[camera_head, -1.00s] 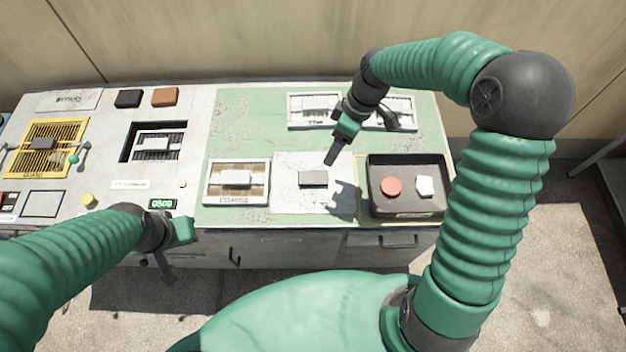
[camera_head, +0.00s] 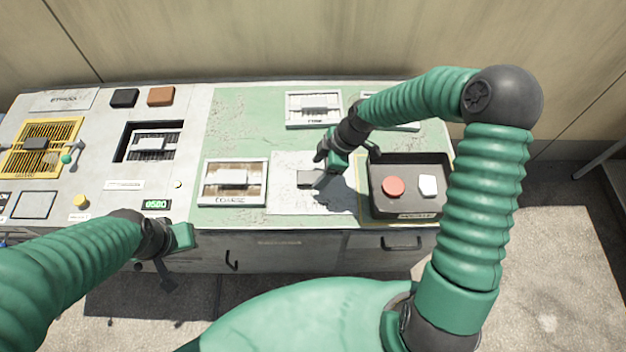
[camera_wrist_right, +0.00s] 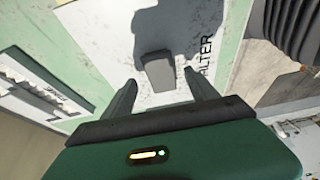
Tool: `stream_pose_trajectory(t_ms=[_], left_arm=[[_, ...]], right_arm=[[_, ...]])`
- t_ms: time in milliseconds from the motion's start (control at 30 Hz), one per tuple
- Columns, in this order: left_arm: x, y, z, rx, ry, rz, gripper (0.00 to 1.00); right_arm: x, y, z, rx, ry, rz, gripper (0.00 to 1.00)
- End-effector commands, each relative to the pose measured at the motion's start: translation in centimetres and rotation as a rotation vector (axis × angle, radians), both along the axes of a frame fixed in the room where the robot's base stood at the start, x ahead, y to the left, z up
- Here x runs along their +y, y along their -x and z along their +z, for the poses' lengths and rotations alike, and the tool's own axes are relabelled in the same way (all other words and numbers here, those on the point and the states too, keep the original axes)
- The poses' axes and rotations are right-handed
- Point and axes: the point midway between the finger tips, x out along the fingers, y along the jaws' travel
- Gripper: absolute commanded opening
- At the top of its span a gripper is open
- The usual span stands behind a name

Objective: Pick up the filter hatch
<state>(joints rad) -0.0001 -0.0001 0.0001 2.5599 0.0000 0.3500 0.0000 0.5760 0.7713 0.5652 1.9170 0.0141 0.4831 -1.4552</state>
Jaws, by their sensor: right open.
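The filter hatch looks to be the pale flat panel (camera_head: 285,197) with a small grey block handle (camera_head: 305,178) at its middle. Dark lettering, partly readable, shows on the panel (camera_wrist_right: 195,20) in the right wrist view. My right gripper (camera_head: 320,172) is low over the panel, beside the handle, and hides part of it. In the wrist view its two fingers stand apart, with the handle (camera_wrist_right: 159,72) just ahead, between their tips; contact does not show. My left gripper (camera_head: 175,256) hangs empty in front of the bench; its finger gap is unclear.
A framed slot unit (camera_head: 235,202) lies left, another (camera_head: 313,108) behind. A yellow guard grille (camera_head: 42,160) is far left.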

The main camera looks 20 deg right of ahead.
Motion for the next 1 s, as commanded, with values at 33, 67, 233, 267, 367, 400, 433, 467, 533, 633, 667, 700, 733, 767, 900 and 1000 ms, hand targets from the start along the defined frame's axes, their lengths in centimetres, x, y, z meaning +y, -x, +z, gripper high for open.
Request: stream_pose_trajectory(t_ms=[33,67,233,267,367,400,433,467,533,633,667,700,733,767,900,1000], left_arm=[[0.0,0.0,-0.2,0.000,0.000,0.000,0.00],[0.0,0.0,-0.3,0.000,0.000,0.000,0.00],[0.0,0.0,-0.4,0.000,0.000,0.000,0.00],[0.0,0.0,-0.4,0.000,0.000,0.000,0.00],[0.0,0.0,-0.4,0.000,0.000,0.000,0.00],[0.0,0.0,-0.4,0.000,0.000,0.000,0.00],[0.0,0.0,-0.4,0.000,0.000,0.000,0.00],[0.0,0.0,-0.4,0.000,0.000,0.000,0.00],[0.0,0.0,-0.4,0.000,0.000,0.000,0.00],[0.0,0.0,-0.4,0.000,0.000,0.000,0.00],[0.0,0.0,-0.4,0.000,0.000,0.000,0.00],[0.0,0.0,-0.4,0.000,0.000,0.000,0.00],[0.0,0.0,-0.4,0.000,0.000,0.000,0.00],[0.0,0.0,-0.4,0.000,0.000,0.000,0.00],[0.0,0.0,-0.4,0.000,0.000,0.000,0.00],[0.0,0.0,-0.4,0.000,0.000,0.000,0.00]], right_arm=[[0.6,0.1,-1.1,0.003,-0.002,0.004,0.67],[0.7,0.0,-1.6,0.003,-0.002,0.002,0.67],[1.2,-0.2,-2.8,0.000,-0.001,0.001,0.67],[1.2,-0.2,-2.8,-0.001,-0.001,0.001,0.67],[1.2,-0.2,-2.7,0.001,-0.001,0.000,0.67],[1.2,-0.2,-2.7,0.001,-0.001,0.000,0.65],[1.2,-0.2,-2.7,0.001,-0.001,0.000,0.61],[1.2,-0.2,-2.7,0.001,-0.001,0.000,0.58],[1.2,-0.2,-2.7,0.001,-0.001,0.000,0.48],[1.2,-0.2,-2.7,0.001,-0.001,0.000,0.35],[1.2,-0.2,-2.7,0.001,-0.001,0.000,0.31],[1.2,-0.2,-2.7,0.001,-0.001,0.000,0.26],[1.2,-0.2,-2.7,0.001,-0.001,0.000,0.22],[1.2,-0.2,-2.7,0.001,-0.001,0.000,0.18],[1.2,-0.2,-2.7,0.001,-0.001,0.001,0.00],[1.2,-0.2,-2.7,0.002,-0.001,0.001,0.00]])
